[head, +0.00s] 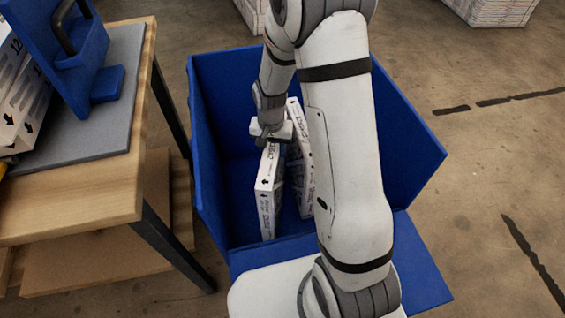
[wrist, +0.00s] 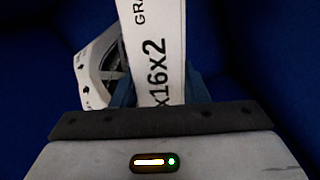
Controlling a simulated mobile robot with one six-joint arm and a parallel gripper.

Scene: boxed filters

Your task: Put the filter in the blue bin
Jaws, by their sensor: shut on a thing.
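The blue bin (head: 405,130) stands open in the middle of the head view, with my arm reaching over it. My gripper (head: 270,140) is inside the bin's outline and shut on the top edge of a thin white boxed filter (head: 268,195), which is held upright. In the wrist view the held filter (wrist: 155,45) runs up from between the jaws, with "16x2" printed on its edge. A second white boxed filter (head: 300,165) leans in the bin just right of the held one. It also shows in the wrist view (wrist: 93,95). Whether the held filter touches the bin floor is unclear.
A wooden table (head: 75,205) with a grey mat (head: 105,130) stands left of the bin. On it are a blue fixture (head: 75,50) and white boxed filters (head: 20,95). White stacks sit on the floor at the back. My arm hides part of the bin's right side.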

